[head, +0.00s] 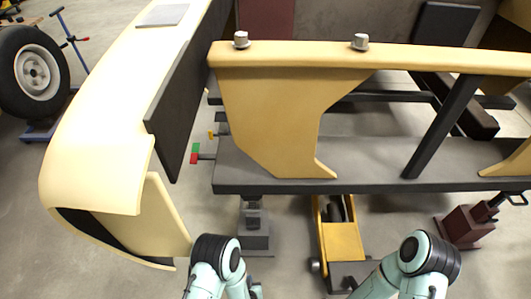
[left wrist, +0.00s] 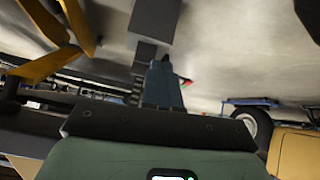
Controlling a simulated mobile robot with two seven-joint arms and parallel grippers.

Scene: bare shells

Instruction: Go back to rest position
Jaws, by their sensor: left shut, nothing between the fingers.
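My left gripper (left wrist: 164,68) shows in the left wrist view as dark blue-grey fingers shut together, with nothing between them. In the head view my left arm comes up at the bottom middle, and only a small part of its gripper (head: 256,291) shows at the bottom edge. My right arm is folded at the bottom right of the head view; its gripper does not show. Both arms are in front of the car frame (head: 385,160), apart from the cream body shell (head: 95,140).
A yellow floor jack (head: 342,240) and a grey stand (head: 254,240) are under the frame. A dark red stand (head: 462,228) is at the right. A tan beam (head: 290,58) carries two small metal pieces. A wheel (head: 35,72) stands far left. Floor between shell and stand is clear.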

